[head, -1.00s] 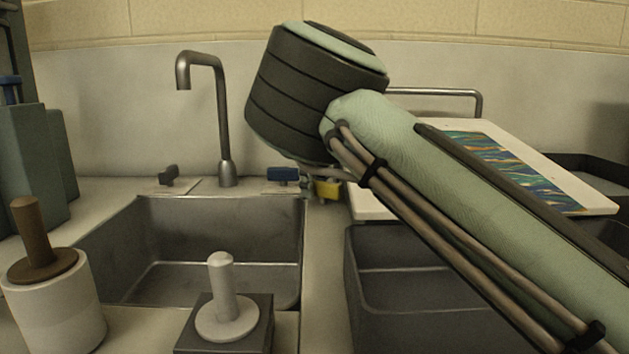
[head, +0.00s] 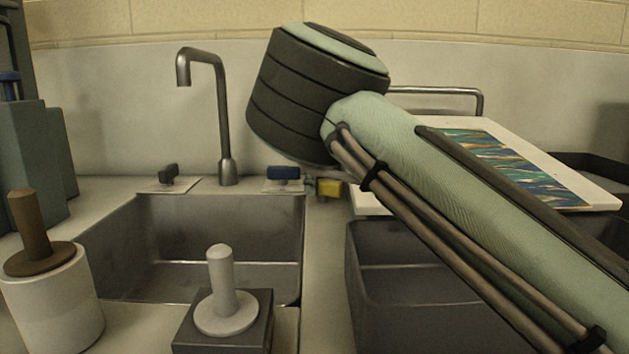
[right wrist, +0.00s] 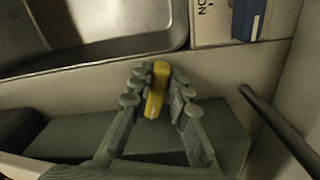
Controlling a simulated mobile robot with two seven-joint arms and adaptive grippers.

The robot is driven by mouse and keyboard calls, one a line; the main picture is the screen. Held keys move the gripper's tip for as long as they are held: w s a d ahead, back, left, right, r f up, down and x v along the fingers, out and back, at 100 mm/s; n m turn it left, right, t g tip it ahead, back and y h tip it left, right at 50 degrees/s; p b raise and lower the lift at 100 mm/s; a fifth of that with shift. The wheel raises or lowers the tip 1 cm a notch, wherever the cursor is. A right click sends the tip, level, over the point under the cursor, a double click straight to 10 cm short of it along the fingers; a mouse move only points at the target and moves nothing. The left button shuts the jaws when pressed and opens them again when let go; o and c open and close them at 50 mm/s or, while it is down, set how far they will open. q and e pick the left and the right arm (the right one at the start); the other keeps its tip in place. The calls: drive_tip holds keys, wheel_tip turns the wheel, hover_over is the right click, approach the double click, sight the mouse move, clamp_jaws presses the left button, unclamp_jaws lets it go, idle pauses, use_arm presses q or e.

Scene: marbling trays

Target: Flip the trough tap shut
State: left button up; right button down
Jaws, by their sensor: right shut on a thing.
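A small yellow handle (head: 328,188), which looks like a tap lever, is beside the right end of the sink in the head view. In the right wrist view the yellow handle (right wrist: 157,90) stands between the fingers of my right gripper (right wrist: 158,82), which is shut on it. In the head view my right arm and dark wrist hide most of this gripper. The tap body under the handle is hidden. A blue handle (head: 283,173) is just left of it, apart from the fingers; it also shows in the wrist view (right wrist: 249,18). My left gripper is not in view.
A grey spout (head: 222,120) and a dark knob (head: 168,174) stand behind the metal sink (head: 200,225). A dark trough (head: 358,300) is at the right, below a white board (head: 490,130). A white pot (head: 60,310) and a grey block (head: 240,330) are in front.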

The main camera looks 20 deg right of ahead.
drive_tip(key=c, duration=1.4)
unclamp_jaws()
drive_tip(key=shift+c, duration=0.2)
drive_tip(key=shift+r, duration=3.75)
